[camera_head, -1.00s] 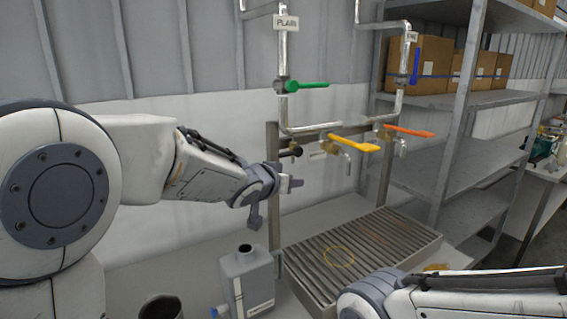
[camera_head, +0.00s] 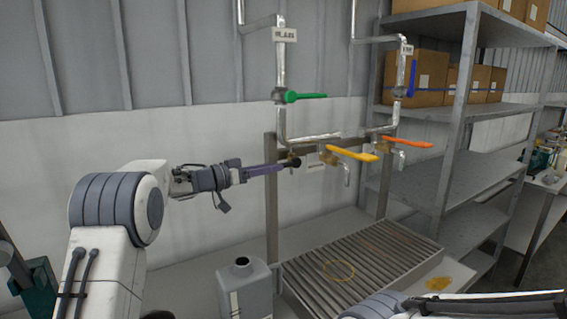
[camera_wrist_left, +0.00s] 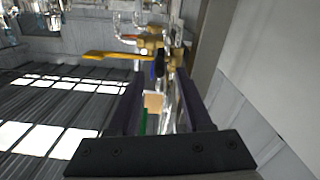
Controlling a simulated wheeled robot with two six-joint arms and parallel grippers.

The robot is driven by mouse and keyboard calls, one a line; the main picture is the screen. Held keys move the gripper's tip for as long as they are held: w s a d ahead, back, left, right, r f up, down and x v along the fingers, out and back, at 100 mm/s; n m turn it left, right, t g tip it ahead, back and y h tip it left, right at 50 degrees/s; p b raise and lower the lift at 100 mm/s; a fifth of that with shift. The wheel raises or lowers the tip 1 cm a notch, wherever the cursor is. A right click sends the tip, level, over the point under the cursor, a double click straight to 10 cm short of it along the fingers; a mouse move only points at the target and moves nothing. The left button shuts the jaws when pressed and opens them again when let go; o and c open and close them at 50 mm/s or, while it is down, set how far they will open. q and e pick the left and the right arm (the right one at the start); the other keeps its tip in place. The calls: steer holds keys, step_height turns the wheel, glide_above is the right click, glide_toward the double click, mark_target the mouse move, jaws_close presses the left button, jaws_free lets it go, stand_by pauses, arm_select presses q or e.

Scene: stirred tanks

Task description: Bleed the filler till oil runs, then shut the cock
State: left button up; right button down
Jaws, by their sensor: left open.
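My left gripper (camera_head: 284,167) is open, with its fingertips at a small black knob (camera_head: 294,162) on the left end of the pipe rack. In the left wrist view the knob (camera_wrist_left: 159,66) lies between and just beyond the fingertips; I cannot tell if they touch it. To its right, a brass valve has a yellow lever (camera_head: 352,154) and a short spout (camera_head: 347,174) pointing down. The lever also shows in the left wrist view (camera_wrist_left: 108,56). Farther right is an orange lever (camera_head: 407,142). No running oil shows. My right gripper is out of view.
A slatted drip grate (camera_head: 385,262) lies below the valves, with a yellow ring mark on it. A grey open-necked can (camera_head: 245,289) stands at its left. A yellow-brown puddle (camera_head: 438,284) lies at right. Green (camera_head: 305,97) and blue (camera_head: 411,78) levers sit higher; metal shelves (camera_head: 460,175) stand right.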

mark_target(293, 165)
arm_select(q)
steer(key=shift+p+x, duration=0.5)
steer(key=shift+x, duration=1.85)
steer(key=shift+c, duration=0.3)
jaws_close()
steer(key=shift+f+b, duration=0.25)
steer(key=shift+b, duration=0.25)
steer(key=t+h+b, duration=0.1)
steer(key=h+b, duration=0.1)
steer(key=b, duration=0.1)
steer(key=f+t+h+b, duration=0.1)
steer(key=b, duration=0.3)
steer(key=f+t+h+b, duration=0.1)
steer(key=t+h+b, duration=0.1)
steer(key=b, duration=0.2)
steer(key=shift+w+d+f+h, duration=0.15)
steer(key=shift+w+d+h, duration=0.05)
steer(key=shift+w+h, duration=0.1)
